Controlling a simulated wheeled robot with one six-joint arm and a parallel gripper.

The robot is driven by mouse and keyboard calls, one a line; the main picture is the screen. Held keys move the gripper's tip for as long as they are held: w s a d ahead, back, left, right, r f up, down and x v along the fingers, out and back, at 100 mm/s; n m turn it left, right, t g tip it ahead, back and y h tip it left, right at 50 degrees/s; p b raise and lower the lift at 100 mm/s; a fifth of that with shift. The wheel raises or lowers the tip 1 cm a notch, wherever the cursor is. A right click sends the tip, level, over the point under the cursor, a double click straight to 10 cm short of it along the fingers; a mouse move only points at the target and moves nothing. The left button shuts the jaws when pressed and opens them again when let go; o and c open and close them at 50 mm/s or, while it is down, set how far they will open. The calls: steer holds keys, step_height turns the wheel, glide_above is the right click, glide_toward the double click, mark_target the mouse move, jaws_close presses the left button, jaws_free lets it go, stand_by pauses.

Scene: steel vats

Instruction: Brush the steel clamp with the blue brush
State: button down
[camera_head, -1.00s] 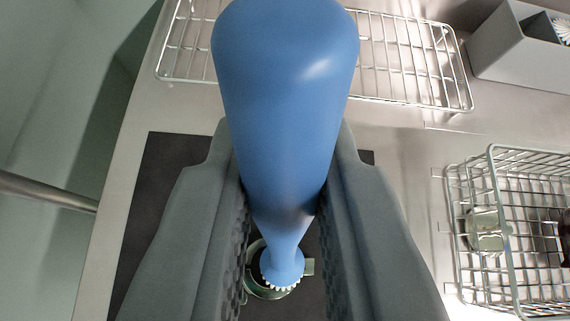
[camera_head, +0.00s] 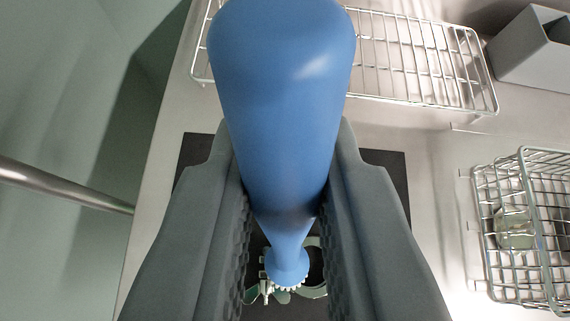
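My gripper (camera_head: 287,225) is shut on the handle of the blue brush (camera_head: 284,100). The brush points away from me, with its round head and white bristles at the far end. The steel clamp (camera_head: 314,291) lies on a dark mat (camera_head: 390,172), behind and around the brush head in the picture. The head and my fingers hide part of the clamp. The bristles overlap the clamp in the picture; I cannot tell whether they touch it.
A flat wire rack (camera_head: 425,62) lies at the top. A wire basket (camera_head: 480,225) with a metal part (camera_head: 513,229) in it stands at the right. A grey holder (camera_head: 530,60) is at top right. A steel rail (camera_head: 70,188) is at left, beyond the counter edge.

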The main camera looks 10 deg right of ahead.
steer(key=shift+d+f, duration=0.1)
steer(key=shift+d, duration=1.25)
stand_by(0.6)
steer(key=shift+a, duration=0.2)
steer(key=shift+a, duration=1.2)
